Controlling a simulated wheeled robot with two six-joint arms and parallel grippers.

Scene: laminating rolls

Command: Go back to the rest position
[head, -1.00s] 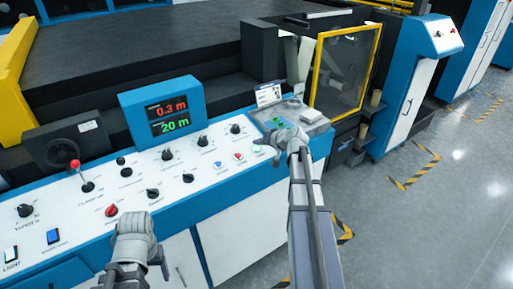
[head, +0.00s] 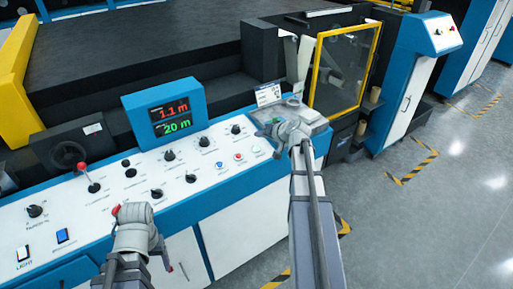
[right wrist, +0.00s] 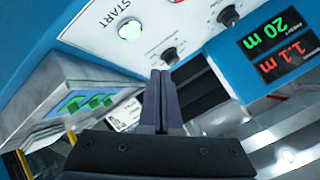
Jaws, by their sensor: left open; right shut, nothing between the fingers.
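My left gripper (head: 133,212) is at the front of the white control panel (head: 60,205), over or beside a red knob (head: 115,210) that it partly hides. Its fingers are seen from behind and are open. Neither gripper holds anything.
A display (head: 170,112) reads 1.1 m in red and 20 m in green. A yellow-framed guard door (head: 340,70) is beyond the right gripper. Grey floor (head: 440,220) is open at right.

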